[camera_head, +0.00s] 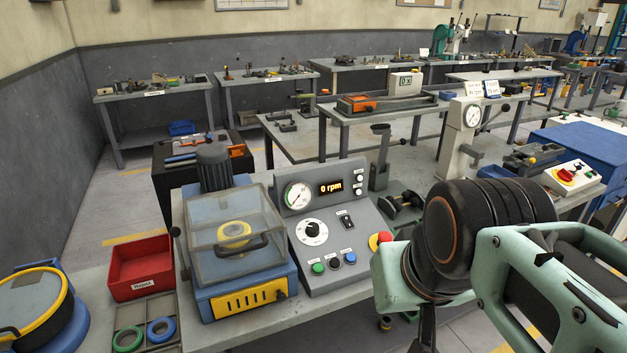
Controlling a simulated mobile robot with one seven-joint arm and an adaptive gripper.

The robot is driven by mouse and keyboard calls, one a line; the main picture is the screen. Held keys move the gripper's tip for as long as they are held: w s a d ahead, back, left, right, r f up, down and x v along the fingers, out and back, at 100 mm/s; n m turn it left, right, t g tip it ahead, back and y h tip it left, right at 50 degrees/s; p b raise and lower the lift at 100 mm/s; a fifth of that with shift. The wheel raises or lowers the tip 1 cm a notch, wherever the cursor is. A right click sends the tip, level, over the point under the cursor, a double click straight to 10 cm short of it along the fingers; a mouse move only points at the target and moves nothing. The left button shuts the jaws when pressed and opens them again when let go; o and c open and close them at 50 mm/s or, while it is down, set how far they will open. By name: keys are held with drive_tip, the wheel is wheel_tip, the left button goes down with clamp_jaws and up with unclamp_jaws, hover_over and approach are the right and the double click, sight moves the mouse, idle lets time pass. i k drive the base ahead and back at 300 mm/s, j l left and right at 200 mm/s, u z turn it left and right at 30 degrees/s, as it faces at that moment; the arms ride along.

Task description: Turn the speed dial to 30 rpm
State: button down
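The speed dial (311,232) is a black round knob on a white scale, on the sloped grey control panel (352,222). The scale marks are too small to read. Above it, the display (330,187) reads "0 rpm" in orange. A round gauge (298,196) is left of the display. My arm, with mint green links and a black joint, fills the lower right, well right of the dial and not touching it. No gripper fingers can be made out; a dark piece below the arm runs out of the bottom edge and is unclear.
Around the dial are a rocker switch (347,222), green (318,268), black and blue buttons, and a red stop button (384,237). Left is a clear-covered machine (236,243) with a motor behind. A red bin (141,267) and a ring tray (131,313) stand further left.

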sight(312, 229)
drive_tip(key=i+l, duration=0.15)
drive_tip(key=i, duration=0.15)
drive_tip(key=i+l+u, duration=0.1)
drive_tip(key=i, duration=0.2)
drive_tip(key=i+l, duration=0.15)
drive_tip(key=l, duration=0.15)
